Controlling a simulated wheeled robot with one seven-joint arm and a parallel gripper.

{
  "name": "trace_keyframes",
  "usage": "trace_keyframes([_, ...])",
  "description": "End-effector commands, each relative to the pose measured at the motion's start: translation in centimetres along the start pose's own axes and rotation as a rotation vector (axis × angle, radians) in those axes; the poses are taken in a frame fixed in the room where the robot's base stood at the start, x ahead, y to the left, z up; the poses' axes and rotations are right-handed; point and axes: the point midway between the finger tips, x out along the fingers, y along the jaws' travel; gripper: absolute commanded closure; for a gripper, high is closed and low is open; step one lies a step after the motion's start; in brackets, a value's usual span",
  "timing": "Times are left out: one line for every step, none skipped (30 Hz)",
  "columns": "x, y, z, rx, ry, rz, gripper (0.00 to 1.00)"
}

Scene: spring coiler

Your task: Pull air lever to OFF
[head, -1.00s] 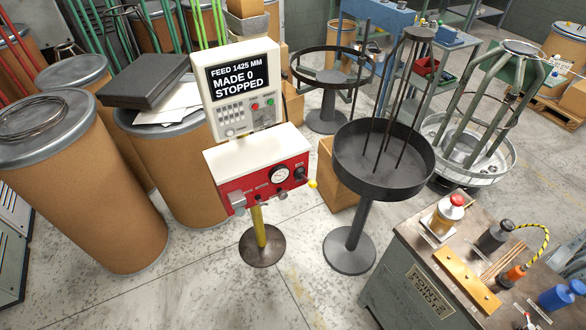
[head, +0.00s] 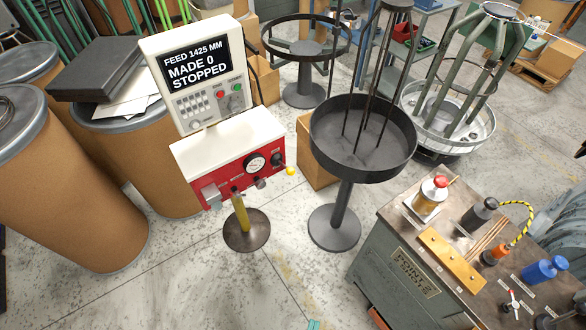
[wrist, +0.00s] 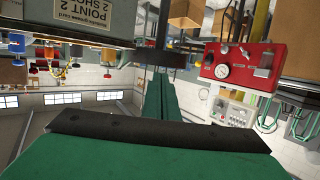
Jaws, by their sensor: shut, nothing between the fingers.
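The red control box (head: 230,172) with a white top stands on a yellow post. A lever with a yellow ball end (head: 291,171) sticks out at its right side, pointing right and slightly down; I take it for the air lever. Its labels are too small to read. The red box also shows upside down in the wrist view (wrist: 262,50), with its round gauge. My gripper (wrist: 159,82) is green, shut and empty, and apart from the red box. In the head view only a small teal tip shows at the bottom edge.
The display (head: 197,72) above the box reads FEED 1425 MM, MADE 0, STOPPED. A black round pan on a stand (head: 345,165) is just right of the lever. A bench (head: 400,235) with bottles stands at the right. The floor in front of the box is clear.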

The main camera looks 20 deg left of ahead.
Motion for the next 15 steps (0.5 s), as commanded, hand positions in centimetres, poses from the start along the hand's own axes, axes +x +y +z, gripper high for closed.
trace_keyframes([0.5, 0.1, 0.2, 0.001, -0.002, 0.003, 1.00])
trace_keyframes([1.0, 0.1, 0.4, 0.002, -0.005, 0.005, 1.00])
trace_keyframes([1.7, 0.1, 0.7, 0.001, -0.011, 0.005, 1.00])
trace_keyframes([2.3, 0.1, 0.9, 0.001, -0.016, 0.006, 1.00])
trace_keyframes([3.1, 0.1, 1.3, 0.003, -0.024, 0.008, 1.00])
trace_keyframes([4.2, 0.2, 1.7, 0.003, -0.035, 0.009, 1.00])
trace_keyframes([5.1, 0.2, 2.0, 0.004, -0.043, 0.010, 1.00])
trace_keyframes([6.0, 0.2, 2.4, 0.005, -0.052, 0.009, 1.00])
trace_keyframes([7.3, 0.2, 2.8, 0.005, -0.066, 0.005, 1.00])
trace_keyframes([8.3, 0.1, 3.1, 0.006, -0.076, 0.001, 1.00])
trace_keyframes([9.3, 0.0, 3.3, 0.007, -0.085, -0.005, 1.00])
trace_keyframes([10.6, -0.1, 3.5, 0.005, -0.096, -0.014, 1.00])
trace_keyframes([11.6, -0.3, 3.6, 0.005, -0.105, -0.023, 1.00])
trace_keyframes([12.6, -0.5, 3.8, 0.005, -0.114, -0.033, 1.00])
trace_keyframes([13.9, -0.8, 3.8, 0.003, -0.124, -0.047, 1.00])
